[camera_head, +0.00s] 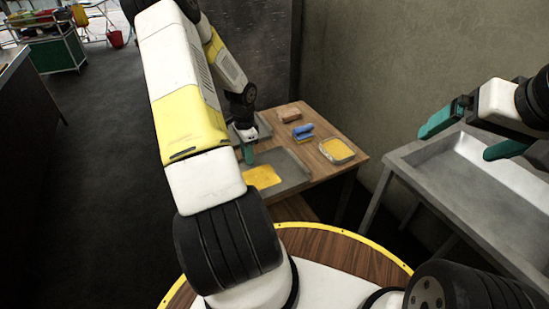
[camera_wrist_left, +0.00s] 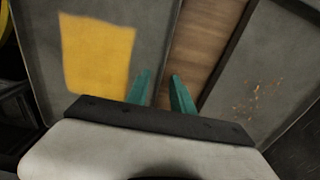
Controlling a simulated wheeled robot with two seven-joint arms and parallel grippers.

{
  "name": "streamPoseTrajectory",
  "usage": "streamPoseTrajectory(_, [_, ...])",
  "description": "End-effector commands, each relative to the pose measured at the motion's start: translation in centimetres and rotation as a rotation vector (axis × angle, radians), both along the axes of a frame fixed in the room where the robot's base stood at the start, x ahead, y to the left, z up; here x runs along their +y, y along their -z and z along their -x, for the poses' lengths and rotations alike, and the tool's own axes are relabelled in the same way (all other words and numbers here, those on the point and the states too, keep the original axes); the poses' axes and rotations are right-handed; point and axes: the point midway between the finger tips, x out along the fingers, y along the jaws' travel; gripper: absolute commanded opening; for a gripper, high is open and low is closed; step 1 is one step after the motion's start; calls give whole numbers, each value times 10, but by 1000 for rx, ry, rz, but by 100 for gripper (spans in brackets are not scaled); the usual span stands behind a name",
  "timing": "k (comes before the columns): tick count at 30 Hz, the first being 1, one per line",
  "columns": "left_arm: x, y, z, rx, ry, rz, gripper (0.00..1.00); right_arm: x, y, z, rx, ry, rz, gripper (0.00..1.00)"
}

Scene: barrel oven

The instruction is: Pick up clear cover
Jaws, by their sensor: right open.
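I cannot make out a clear cover for certain in either view. A yellow-filled container with a pale rim (camera_head: 337,150) sits at the right of the wooden table (camera_head: 318,175); I cannot tell whether it has a clear lid. My left gripper (camera_head: 247,153) points down over the table, left of that container, partly hidden by my arm. In the left wrist view its green fingers (camera_wrist_left: 160,77) are apart with nothing between them, above a strip of wood between two grey trays. My right gripper (camera_head: 453,146) is open and empty above the metal sink-like trough at the right.
A grey tray (camera_head: 292,173) holds a yellow sheet (camera_head: 262,177); the sheet also shows in the left wrist view (camera_wrist_left: 97,55). A second grey tray (camera_wrist_left: 255,85) has brown crumbs. A blue object (camera_head: 303,131) and a brown block (camera_head: 289,115) lie behind. The metal trough (camera_head: 470,195) stands right.

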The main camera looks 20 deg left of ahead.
Motion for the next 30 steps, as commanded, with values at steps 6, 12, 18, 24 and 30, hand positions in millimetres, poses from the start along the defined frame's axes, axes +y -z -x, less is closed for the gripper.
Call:
streamPoseTrajectory(6, [0,0,0,0,0,0,10,0,0,0,0,0,0,98])
streamPoseTrajectory(12, [0,-1,0,0,-1,0,0,0,0,0,0,0,0,98])
streamPoseTrajectory(18, [0,-1,0,0,-1,0,0,0,0,0,0,0,0,98])
streamPoseTrajectory(24, [0,-1,0,1,-1,-1,0,0,0,0,0,0,0,98])
streamPoseTrajectory(30, [0,-1,0,1,-1,-1,0,0,0,0,0,0,0,98])
